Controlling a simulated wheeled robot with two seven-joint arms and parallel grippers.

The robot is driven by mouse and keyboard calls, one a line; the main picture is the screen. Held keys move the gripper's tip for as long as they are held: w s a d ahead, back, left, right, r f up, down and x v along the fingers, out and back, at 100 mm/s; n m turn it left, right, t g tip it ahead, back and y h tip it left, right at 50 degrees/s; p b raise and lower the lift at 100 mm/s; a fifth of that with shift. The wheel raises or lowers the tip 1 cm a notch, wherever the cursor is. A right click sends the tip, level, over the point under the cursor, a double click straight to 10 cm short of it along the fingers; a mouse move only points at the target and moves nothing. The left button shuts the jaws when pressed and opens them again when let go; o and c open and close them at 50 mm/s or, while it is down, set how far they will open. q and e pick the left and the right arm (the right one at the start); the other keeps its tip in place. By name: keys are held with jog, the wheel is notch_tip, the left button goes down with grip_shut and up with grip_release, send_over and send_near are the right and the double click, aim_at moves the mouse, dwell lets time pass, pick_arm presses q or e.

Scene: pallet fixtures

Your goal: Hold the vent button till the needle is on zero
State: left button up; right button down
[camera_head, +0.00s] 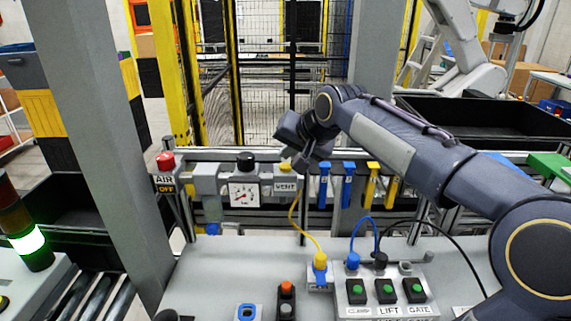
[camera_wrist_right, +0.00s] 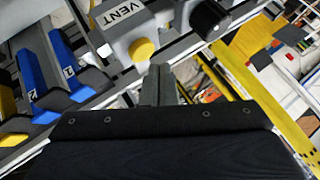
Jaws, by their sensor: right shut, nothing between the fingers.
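The vent unit is a grey block with a VENT label (camera_head: 286,187) and a yellow button on top (camera_head: 285,168). In the right wrist view the yellow vent button (camera_wrist_right: 142,49) sits just beyond my fingertips. My right gripper (camera_head: 301,164) is shut and empty, tilted down beside the button. Its closed fingers (camera_wrist_right: 160,70) appear a little apart from the button; contact cannot be told for sure. The pressure gauge (camera_head: 244,195) is left of the vent unit, with a white face and red needle; its exact reading is too small to tell. My left gripper is out of view.
A black knob (camera_head: 246,161) stands above the gauge, and a red AIR knob (camera_head: 166,161) is further left. Blue handles (camera_head: 348,184) and yellow handles (camera_head: 372,184) stand right of the vent. A yellow hose (camera_head: 295,222) runs down to the bench (camera_head: 215,275).

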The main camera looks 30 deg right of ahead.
aim_at(288, 168)
jog(key=shift+r+p, duration=2.15)
jog(key=shift+r, duration=0.4)
jog(key=shift+s+f, duration=0.3)
jog(key=s+a+f+n+g+y+b, duration=0.1)
jog(key=s+a+f, duration=0.4)
jog(key=s+f, duration=0.6)
jog(key=s+a+f+n+g+y+b, duration=0.2)
jog(key=s+a+f+n, duration=0.3)
jog(key=s+f, duration=0.6)
jog(key=s+a, duration=0.1)
jog(key=s, duration=0.4)
jog(key=shift+s+a+f+n+g+b, duration=0.15)
jog(key=shift+a+f+n+g+b, duration=0.15)
jog(key=shift+f+b, duration=0.1)
jog(key=shift+s+d, duration=0.1)
